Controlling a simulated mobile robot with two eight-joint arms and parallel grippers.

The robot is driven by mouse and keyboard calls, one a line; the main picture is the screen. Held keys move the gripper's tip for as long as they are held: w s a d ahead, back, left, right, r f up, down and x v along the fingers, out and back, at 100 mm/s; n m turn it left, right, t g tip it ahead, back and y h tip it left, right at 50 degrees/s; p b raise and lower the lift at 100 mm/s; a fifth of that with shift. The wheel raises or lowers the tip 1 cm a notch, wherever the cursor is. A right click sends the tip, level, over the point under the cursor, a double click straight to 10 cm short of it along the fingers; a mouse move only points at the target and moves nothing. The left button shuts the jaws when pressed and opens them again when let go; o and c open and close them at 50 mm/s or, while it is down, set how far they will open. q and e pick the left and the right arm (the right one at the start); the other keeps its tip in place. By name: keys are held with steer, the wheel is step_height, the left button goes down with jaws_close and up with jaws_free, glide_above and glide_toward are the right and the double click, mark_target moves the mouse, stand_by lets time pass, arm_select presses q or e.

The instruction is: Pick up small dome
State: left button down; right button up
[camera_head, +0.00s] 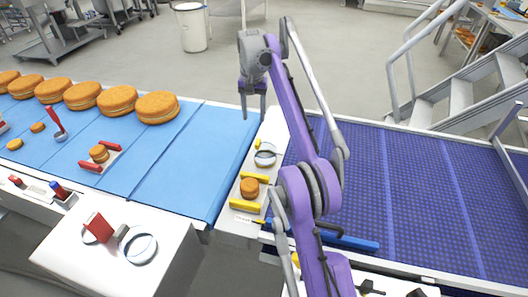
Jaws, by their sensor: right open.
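Small brown rounded pieces show in several places, and I cannot tell for sure which is the small dome. One small round (249,187) sits between two yellow bars on the white strip between the belts. Two small low pieces lie on the blue belt at the left, one near its front edge (14,144) and one farther back (37,127). My right gripper (253,112) points down, open and empty, beyond the round between the yellow bars and apart from it. My purple right arm covers part of the dark blue belt. My left gripper is not in view.
Large filled rounds (157,108) stand in a row at the back of the blue belt (180,165). Another small round (99,153) sits between red bars. A ring-shaped thing (265,155) lies near the yellow bars. The dark blue belt (430,200) is largely clear.

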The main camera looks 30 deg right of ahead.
steer(key=d+f, duration=0.1)
steer(key=b, duration=0.3)
glide_above(258, 141)
steer(key=f, duration=0.5)
steer(key=shift+a+f, duration=0.2)
steer(key=shift+f, duration=0.05)
step_height(258, 141, down, 4)
steer(key=shift+d+f+b, duration=0.15)
steer(key=shift+b, duration=0.5)
steer(key=shift+f, duration=0.45)
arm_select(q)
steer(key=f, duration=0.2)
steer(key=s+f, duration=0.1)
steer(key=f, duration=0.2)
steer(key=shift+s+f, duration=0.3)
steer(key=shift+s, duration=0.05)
arm_select(e)
jaws_close()
